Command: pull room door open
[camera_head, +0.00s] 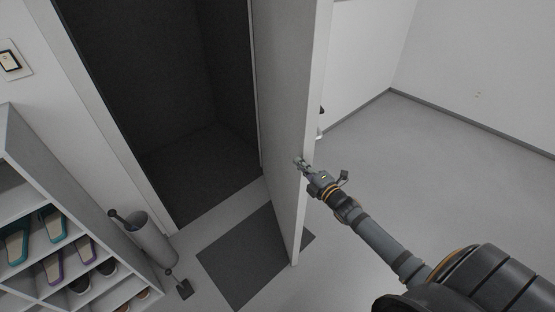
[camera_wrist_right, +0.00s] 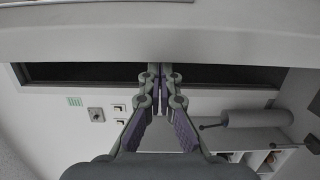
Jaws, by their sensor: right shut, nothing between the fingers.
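The room door (camera_head: 285,110) is a pale panel standing open at a wide angle to the dark doorway (camera_head: 185,100). My right gripper (camera_head: 299,162) is at the door's free edge, fingers shut and empty. In the right wrist view the shut fingers (camera_wrist_right: 160,72) point at a pale panel (camera_wrist_right: 240,38) across the top, which looks like the door. I cannot tell whether they touch it. A small part (camera_head: 320,118), perhaps a handle, shows beyond the door's edge, mostly hidden. My left gripper is not in view.
A dark mat (camera_head: 235,265) lies on the floor under the door. A shoe rack (camera_head: 30,185), a grey cylindrical bin (camera_head: 152,240) and a small dark object (camera_head: 183,288) stand left of the doorway. A wall switch (camera_head: 10,60) is at upper left. The floor at right (camera_head: 430,160) is clear.

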